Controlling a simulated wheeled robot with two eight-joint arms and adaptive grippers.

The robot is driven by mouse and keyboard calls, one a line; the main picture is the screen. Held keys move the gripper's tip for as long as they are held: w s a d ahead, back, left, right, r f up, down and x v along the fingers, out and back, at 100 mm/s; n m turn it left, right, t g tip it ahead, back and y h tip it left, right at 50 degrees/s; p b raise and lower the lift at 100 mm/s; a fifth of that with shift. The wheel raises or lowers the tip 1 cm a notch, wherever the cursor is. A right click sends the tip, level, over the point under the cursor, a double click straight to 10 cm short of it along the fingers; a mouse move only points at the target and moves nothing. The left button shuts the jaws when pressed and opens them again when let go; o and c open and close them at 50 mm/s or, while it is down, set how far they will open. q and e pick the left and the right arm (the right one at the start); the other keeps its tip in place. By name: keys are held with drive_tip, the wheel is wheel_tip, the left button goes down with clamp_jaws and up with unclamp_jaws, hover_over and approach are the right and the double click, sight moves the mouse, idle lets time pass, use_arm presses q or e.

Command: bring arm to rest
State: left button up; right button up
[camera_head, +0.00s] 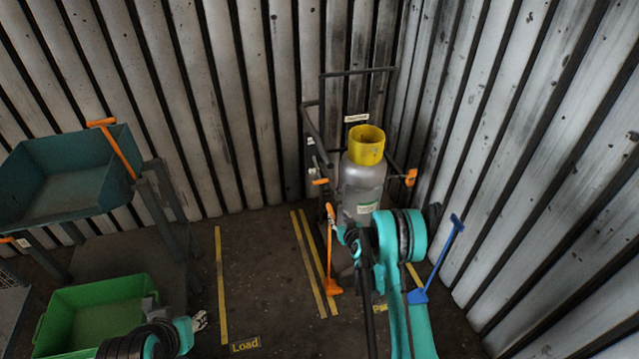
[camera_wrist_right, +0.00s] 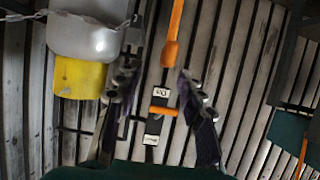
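My right arm (camera_head: 402,270) reaches up from the bottom right of the head view, in front of a grey cylinder (camera_head: 362,185) with a yellow collar (camera_head: 366,144). In the right wrist view my right gripper (camera_wrist_right: 155,72) has its two dark fingers spread apart. An orange tool (camera_wrist_right: 172,38) shows between the fingertips, with no finger touching it.
A cart (camera_head: 360,70) holds the cylinder in the corner. An orange tool (camera_head: 331,262) and a blue tool (camera_head: 440,265) stand either side of my right arm. A green bin (camera_head: 95,312) and a teal tray table (camera_head: 65,180) are at left. The floor near "Load" (camera_head: 245,345) is clear.

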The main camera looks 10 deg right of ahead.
drive_tip(key=s+a+r+g, duration=0.1)
drive_tip(key=s+a+r, duration=0.25)
drive_tip(key=r, duration=0.45)
drive_tip(key=s+a+r+g, duration=0.1)
drive_tip(key=s+a+r, duration=0.1)
drive_tip(key=s+r, duration=0.45)
drive_tip(key=s+a+r+g, duration=0.1)
drive_tip(key=s+a+r, duration=0.15)
drive_tip(key=r, duration=0.75)
drive_tip(key=s+a+r+g, duration=0.1)
drive_tip(key=s+r+g, duration=0.1)
drive_tip(key=s, duration=2.7)
drive_tip(key=shift+a+g, duration=0.35)
drive_tip(key=shift+g, duration=0.35)
